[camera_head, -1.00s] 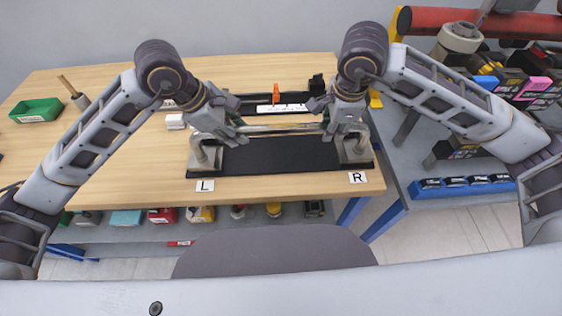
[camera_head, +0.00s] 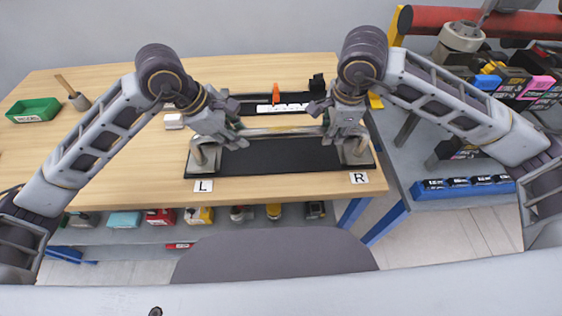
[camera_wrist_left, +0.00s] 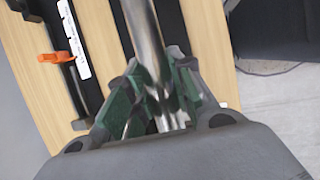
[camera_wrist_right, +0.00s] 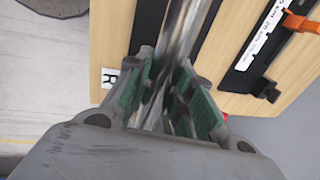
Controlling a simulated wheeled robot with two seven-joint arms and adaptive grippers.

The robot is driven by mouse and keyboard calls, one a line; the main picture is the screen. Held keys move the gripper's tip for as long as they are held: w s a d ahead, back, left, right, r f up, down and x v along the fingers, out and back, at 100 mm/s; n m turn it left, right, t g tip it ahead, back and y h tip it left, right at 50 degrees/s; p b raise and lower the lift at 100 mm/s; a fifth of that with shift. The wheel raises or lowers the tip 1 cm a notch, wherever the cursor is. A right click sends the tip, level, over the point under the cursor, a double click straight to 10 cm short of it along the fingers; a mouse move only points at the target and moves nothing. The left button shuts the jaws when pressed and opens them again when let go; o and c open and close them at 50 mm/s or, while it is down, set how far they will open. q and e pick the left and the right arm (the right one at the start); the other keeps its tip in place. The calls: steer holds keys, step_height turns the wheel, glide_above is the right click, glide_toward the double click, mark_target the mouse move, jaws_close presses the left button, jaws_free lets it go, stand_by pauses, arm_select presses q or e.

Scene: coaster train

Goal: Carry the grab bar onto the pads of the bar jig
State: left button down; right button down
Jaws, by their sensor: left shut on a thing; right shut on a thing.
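The grab bar (camera_head: 283,130) is a shiny metal tube, held level from left to right. My left gripper (camera_head: 237,135) is shut on its left part, and my right gripper (camera_head: 331,128) is shut on its right part. The bar runs between the green-padded fingers in the left wrist view (camera_wrist_left: 148,35) and the right wrist view (camera_wrist_right: 182,35). Below it is a black base plate (camera_head: 280,155) with a grey stand (camera_head: 203,160) at the L end and another (camera_head: 357,153) at the R end. The grippers partly cover the stand tops, so I cannot tell whether the bar touches them.
Behind the bar lies a black strip with a white scale (camera_head: 285,107) and an orange piece (camera_head: 276,93). A small white block (camera_head: 174,121) and a green tray (camera_head: 34,110) are on the left. The table's left front is clear. A cluttered side bench (camera_head: 440,150) stands right.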

arm_select(q)
steer(key=shift+f+b, duration=0.55)
steer(key=shift+b, duration=0.05)
arm_select(e)
steer(key=shift+f, duration=0.6)
arm_select(q)
steer(key=c, duration=1.7)
jaws_free()
steer(key=shift+f, duration=0.1)
arm_select(e)
steer(key=c, duration=1.7)
jaws_free()
steer(key=shift+f, duration=0.1)
arm_select(q)
steer(key=o, duration=0.5)
steer(key=shift+c, duration=0.2)
arm_select(e)
steer(key=o, duration=0.5)
steer(key=shift+c, duration=0.2)
arm_select(q)
steer(key=v, duration=1.2)
arm_select(e)
step_height(320, 180, up, 12)
steer(key=s, duration=0.2)
steer(key=shift+s, duration=0.2)
